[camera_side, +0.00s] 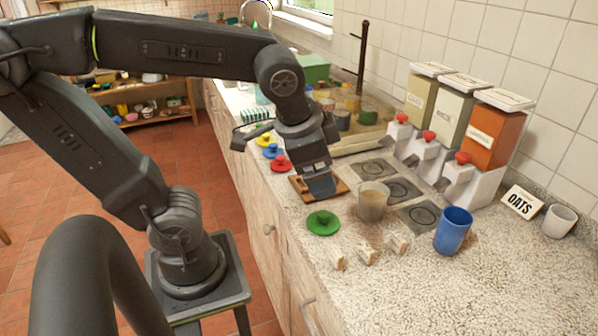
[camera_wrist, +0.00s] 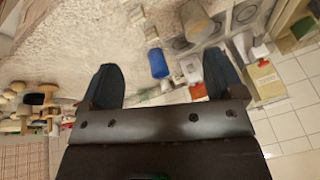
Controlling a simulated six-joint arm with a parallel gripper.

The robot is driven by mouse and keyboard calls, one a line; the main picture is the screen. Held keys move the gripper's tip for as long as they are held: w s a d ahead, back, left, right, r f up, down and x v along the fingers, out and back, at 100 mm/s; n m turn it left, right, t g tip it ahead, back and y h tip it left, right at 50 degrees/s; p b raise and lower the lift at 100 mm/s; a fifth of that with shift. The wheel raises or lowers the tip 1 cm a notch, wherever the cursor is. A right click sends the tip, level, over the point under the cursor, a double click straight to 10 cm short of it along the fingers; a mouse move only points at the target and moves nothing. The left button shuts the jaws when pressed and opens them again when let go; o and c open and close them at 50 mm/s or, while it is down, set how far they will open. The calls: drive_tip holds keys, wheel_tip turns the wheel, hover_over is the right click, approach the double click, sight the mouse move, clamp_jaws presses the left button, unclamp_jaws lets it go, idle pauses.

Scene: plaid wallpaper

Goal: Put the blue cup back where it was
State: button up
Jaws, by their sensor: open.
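The blue cup (camera_side: 453,231) stands upright on the speckled counter, at the near right, beside the nearest of the grey plates with dark rings (camera_side: 420,215). It also shows in the wrist view (camera_wrist: 158,63), ahead of the jaws and apart from them. My gripper (camera_side: 321,186) is open and empty. In the side view it hangs low over a small wooden board (camera_side: 299,186), well to the left of the cup. In the wrist view both fingers of my gripper (camera_wrist: 160,82) are spread wide. The cup's inside is hidden.
A greyish cup (camera_side: 372,204) stands between my gripper and the blue cup. Dispensers with red knobs (camera_side: 463,158) line the wall. An OATS sign (camera_side: 521,203) and white cup (camera_side: 559,221) are at right. A green lid (camera_side: 323,223) and pale blocks (camera_side: 367,251) lie in front.

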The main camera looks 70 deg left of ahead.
drive_tip(key=s+n, duration=0.1)
drive_tip(key=s+f+n+t+h, duration=0.1)
drive_tip(key=s+n, duration=0.1)
